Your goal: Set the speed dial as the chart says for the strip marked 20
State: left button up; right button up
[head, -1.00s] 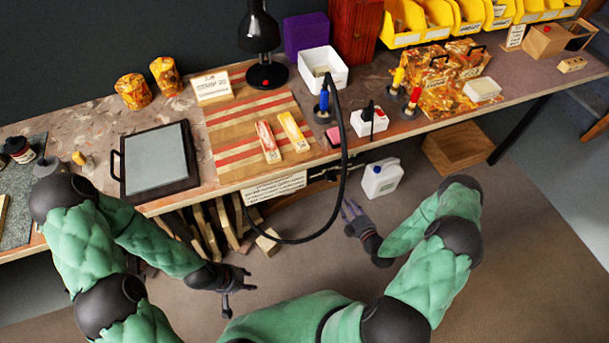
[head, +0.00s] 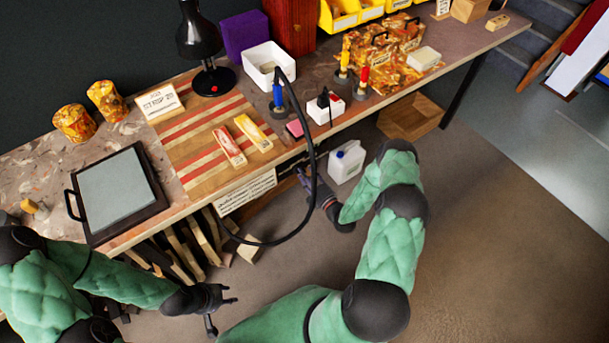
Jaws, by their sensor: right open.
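A card that reads "STRIP 20" (head: 160,101) leans at the back of the striped wooden board (head: 190,128). Two small striped pieces, one red and cream (head: 229,147) and one yellow (head: 253,133), lie on the board. A white sheet of small print (head: 246,192) hangs at the bench's front edge; its text is too small to read. I cannot make out a speed dial. My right gripper (head: 304,181) is open and empty, low by the bench's front edge, left of the white jug. My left gripper (head: 222,310) is open and empty, in front of the bench.
A black hose (head: 316,165) loops from the bench down past its front, close to my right gripper. A white jug (head: 346,162) stands under the edge. A black lamp (head: 200,45), a white bin (head: 268,65) and a framed grey plate (head: 115,190) occupy the bench.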

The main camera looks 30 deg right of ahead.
jog(key=shift+w, duration=0.5)
grip_shut()
jog(key=shift+m, duration=0.3)
jog(key=m+b, duration=0.1)
jog(key=m, duration=0.6)
jog(key=m+b, duration=0.2)
jog(key=m, duration=0.6)
jog(key=a+f+m+b, duration=0.1)
jog(key=m, duration=0.7)
jog(key=shift+s+b, duration=0.1)
jog(key=shift+b, duration=0.2)
jog(key=shift+r+m, duration=0.1)
jog(key=shift+m, duration=0.3)
